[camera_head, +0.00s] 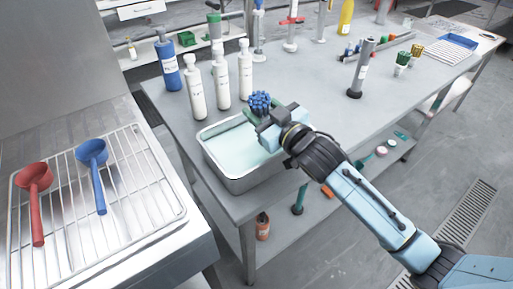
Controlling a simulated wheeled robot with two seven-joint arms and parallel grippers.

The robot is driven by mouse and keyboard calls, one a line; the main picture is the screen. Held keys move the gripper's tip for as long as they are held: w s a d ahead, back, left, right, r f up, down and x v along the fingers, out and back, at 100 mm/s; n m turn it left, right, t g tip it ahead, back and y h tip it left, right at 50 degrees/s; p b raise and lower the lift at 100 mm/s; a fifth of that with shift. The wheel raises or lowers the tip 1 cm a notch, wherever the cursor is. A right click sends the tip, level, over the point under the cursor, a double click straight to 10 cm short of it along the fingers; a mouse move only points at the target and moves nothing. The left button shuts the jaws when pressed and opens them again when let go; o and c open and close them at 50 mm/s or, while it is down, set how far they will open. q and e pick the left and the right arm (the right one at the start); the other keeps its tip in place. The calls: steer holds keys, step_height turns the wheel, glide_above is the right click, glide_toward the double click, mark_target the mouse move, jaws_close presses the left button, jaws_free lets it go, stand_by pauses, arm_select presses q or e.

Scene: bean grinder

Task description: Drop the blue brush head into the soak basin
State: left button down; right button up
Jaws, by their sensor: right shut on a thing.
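The blue brush head (261,99) is a round cluster of dark blue bristles. My right gripper (266,117) is shut on it and holds it above the far right part of the basin. The bristles point up and away from the gripper. The soak basin (247,184) is a rectangular metal tub with pale green liquid, standing at the near left corner of the grey table. My right forearm comes in from the lower right and its wrist covers the basin's right edge. My left gripper is not in view.
White bottles (221,82) and a blue bottle (167,62) stand behind the basin. A grey cylinder on a base (361,70) stands to the right. A wire rack (115,200) at left holds a red scoop (35,180) and a blue scoop (92,155). The table's middle is clear.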

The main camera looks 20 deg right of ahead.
steer(key=o, duration=1)
steer(key=shift+o, duration=0.2)
steer(key=shift+s+d, duration=0.2)
steer(key=shift+s, duration=0.35)
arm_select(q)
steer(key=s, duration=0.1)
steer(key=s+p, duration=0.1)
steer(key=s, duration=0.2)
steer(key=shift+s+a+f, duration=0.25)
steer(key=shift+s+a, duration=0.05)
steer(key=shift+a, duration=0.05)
arm_select(e)
steer(key=v, duration=1.2)
steer(key=shift+s, duration=0.1)
